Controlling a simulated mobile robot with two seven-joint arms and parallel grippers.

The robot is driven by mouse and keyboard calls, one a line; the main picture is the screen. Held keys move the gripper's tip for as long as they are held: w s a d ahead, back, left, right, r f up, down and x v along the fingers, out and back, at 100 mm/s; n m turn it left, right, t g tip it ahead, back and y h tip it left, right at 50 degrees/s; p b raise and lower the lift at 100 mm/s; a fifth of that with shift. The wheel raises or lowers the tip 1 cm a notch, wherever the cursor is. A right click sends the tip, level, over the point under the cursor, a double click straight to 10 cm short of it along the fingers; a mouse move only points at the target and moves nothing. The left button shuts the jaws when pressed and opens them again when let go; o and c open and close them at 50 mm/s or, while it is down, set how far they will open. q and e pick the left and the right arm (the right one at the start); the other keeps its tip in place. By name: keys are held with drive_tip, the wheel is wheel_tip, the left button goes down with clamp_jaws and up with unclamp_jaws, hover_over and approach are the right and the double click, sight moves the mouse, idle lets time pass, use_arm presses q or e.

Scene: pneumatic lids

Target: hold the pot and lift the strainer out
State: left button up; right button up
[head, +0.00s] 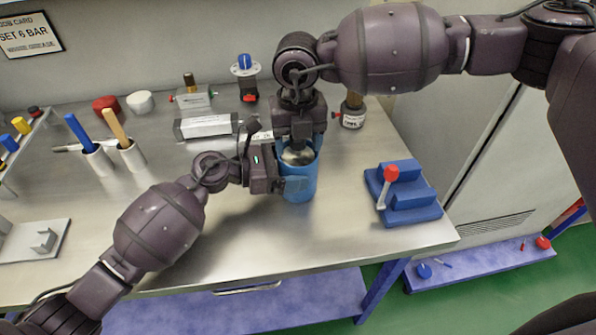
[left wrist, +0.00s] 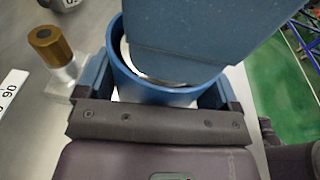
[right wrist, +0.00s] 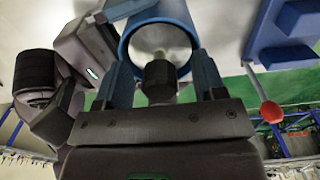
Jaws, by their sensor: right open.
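The pot (head: 298,187) is a blue cylinder standing on the steel bench. My left gripper (head: 290,184) has its fingers on either side of the pot's wall and is shut on it; the left wrist view shows the pot's rim (left wrist: 160,93) between them. The strainer (head: 298,156) is a pale metal disc inside the pot's mouth, with a dark knob (right wrist: 159,78) on top. My right gripper (right wrist: 160,85) points down over the pot, open, with a finger on each side of the knob and gaps visible. Part of the strainer is hidden by the right gripper.
A blue stepped block (head: 410,207) with a red-knobbed lever stands right of the pot. Behind are a brass-topped fitting (head: 352,112) and a silver valve block (head: 206,126). Two holders with blue and orange handles (head: 117,128) stand left. The bench front is mostly clear.

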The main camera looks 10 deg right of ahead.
use_arm(q)
drive_tip(key=c, duration=0.4)
drive_tip(key=shift+o, duration=0.2)
drive_tip(key=shift+s+f, duration=0.1)
drive_tip(key=shift+f, duration=0.3)
idle(0.9)
